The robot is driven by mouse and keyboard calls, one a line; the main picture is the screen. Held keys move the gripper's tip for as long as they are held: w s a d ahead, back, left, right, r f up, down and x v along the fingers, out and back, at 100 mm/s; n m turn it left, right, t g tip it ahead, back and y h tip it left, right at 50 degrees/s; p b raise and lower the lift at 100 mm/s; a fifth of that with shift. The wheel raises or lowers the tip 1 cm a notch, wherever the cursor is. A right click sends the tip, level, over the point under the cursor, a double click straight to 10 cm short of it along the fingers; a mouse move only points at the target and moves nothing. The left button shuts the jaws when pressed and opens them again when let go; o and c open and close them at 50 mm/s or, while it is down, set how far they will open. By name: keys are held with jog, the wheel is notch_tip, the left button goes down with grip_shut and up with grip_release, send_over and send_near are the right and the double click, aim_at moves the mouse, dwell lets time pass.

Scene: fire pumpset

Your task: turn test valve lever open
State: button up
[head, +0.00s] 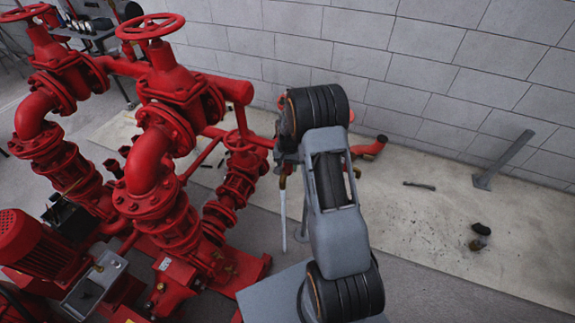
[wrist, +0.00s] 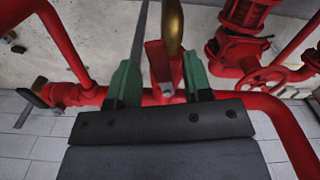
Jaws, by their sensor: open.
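My gripper (wrist: 162,80) is open in the wrist view, with one green fingertip on each side of a red, angular piece (wrist: 156,65). This piece looks like the test valve lever; a rounded brass part (wrist: 172,28) stands right beside it. I cannot tell whether either fingertip touches the red piece. A red pipe crosses behind the fingers. In the head view, a small brass part (head: 283,182) shows just left of my arm, above a pale hanging rod (head: 283,218). My arm hides most of the gripper and the lever there.
Large red valves with handwheels (head: 151,27) and pipes crowd the left. A block wall (head: 440,60) stands behind. The floor at the right is mostly open, with a grey post (head: 505,160) and small debris (head: 479,236).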

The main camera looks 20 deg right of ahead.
jog(key=shift+c, duration=0.4)
grip_shut()
